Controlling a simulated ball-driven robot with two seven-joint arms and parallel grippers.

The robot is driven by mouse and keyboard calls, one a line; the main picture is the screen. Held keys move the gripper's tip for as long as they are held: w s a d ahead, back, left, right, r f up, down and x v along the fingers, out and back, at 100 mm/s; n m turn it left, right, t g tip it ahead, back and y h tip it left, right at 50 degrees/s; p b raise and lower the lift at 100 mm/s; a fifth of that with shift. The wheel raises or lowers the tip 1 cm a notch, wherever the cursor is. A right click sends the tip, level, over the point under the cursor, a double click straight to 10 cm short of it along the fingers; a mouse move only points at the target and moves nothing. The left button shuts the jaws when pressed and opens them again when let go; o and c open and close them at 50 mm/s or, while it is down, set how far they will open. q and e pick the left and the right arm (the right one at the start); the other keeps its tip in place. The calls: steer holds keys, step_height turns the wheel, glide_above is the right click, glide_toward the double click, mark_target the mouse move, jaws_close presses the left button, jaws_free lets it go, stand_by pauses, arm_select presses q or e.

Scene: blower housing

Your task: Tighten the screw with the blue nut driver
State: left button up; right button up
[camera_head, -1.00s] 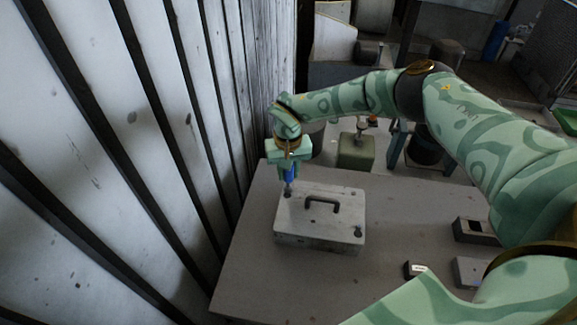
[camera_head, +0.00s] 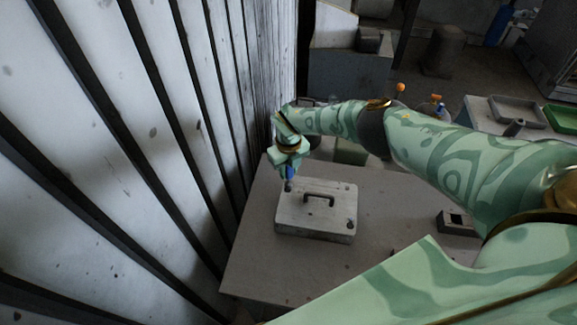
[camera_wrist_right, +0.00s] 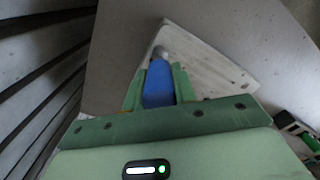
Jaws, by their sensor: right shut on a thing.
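The grey blower housing (camera_head: 312,222) with a dark handle (camera_head: 319,198) on top sits on the table. My right gripper (camera_head: 289,166) is over the housing's far left corner, pointing down. It is shut on the blue nut driver (camera_head: 289,173), held roughly upright with its lower end at that corner. The right wrist view shows the blue handle (camera_wrist_right: 158,83) between the two green fingers, and a round grey tip at the corner of the housing (camera_wrist_right: 200,62). The screw cannot be made out under the driver. My left gripper is not in view.
A ribbed metal wall (camera_head: 150,130) runs close along the left of the table (camera_head: 262,270). A small dark open box (camera_head: 457,223) stands on the right of the table, partly behind my arm. The table left of the housing is clear.

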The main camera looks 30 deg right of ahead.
jaws_close()
step_height(320, 180, up, 8)
steer(key=p, duration=0.7)
steer(key=shift+r+p, duration=0.2)
steer(key=shift+p, duration=0.2)
steer(key=shift+f, duration=0.15)
